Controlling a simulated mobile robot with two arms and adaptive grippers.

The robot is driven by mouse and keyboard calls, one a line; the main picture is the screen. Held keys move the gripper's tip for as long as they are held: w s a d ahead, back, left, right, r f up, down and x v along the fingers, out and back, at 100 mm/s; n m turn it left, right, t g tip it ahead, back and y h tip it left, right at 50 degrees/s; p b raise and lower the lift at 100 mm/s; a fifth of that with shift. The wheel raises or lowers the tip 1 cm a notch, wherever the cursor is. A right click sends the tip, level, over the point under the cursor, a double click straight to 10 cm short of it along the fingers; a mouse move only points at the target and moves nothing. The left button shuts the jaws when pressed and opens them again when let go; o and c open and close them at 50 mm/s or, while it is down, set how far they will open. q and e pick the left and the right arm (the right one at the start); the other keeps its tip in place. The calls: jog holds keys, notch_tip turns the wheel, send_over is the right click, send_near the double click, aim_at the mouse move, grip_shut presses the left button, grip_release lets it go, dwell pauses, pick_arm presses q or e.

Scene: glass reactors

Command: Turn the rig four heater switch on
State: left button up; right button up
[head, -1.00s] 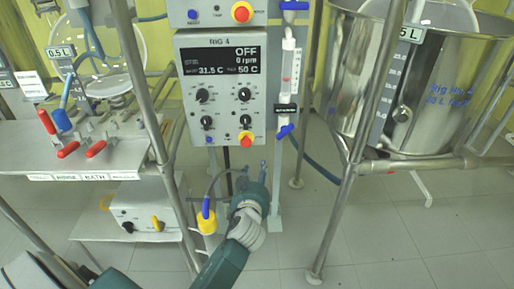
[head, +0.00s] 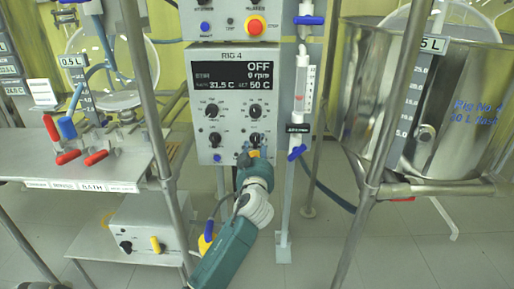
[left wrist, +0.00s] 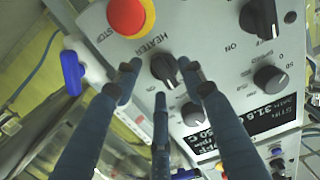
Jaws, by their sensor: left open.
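The rig 4 control box (head: 203,84) stands in the middle of the head view, with its display (head: 233,75) reading OFF, 0 rpm, 31.5 C and set 50 C. The heater switch is a black knob (left wrist: 163,67) beside the HEATER label in the left wrist view; in the head view it is the lower right knob (head: 256,138). My left gripper (head: 255,152) is at the lower right of the box. Its dark fingers (left wrist: 158,72) are open, spread around the heater knob; contact cannot be told. My right gripper is not in view.
A red stop button (left wrist: 128,15) is close beside the heater knob. Other knobs (left wrist: 270,79) share the panel. A thin column with blue valve handles (head: 298,152) stands right of the box, and a steel vessel (head: 460,130) farther right. Metal frame posts flank the box.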

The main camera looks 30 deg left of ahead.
pick_arm(q)
jog(key=shift+w+a, duration=0.25)
jog(key=shift+w, duration=0.15)
jog(key=shift+c, duration=0.2)
grip_shut()
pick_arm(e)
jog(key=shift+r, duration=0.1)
pick_arm(q)
jog(key=m+p, duration=0.1)
jog(key=m, duration=0.2)
jog(key=m+p, duration=0.1)
jog(key=m, duration=0.2)
jog(key=m+p, duration=0.2)
jog(key=m, duration=0.2)
jog(key=shift+s+a+f, duration=0.15)
jog(key=shift+f+m+p, duration=0.1)
jog(key=shift+m+p, duration=0.4)
jog(key=shift+m, duration=0.6)
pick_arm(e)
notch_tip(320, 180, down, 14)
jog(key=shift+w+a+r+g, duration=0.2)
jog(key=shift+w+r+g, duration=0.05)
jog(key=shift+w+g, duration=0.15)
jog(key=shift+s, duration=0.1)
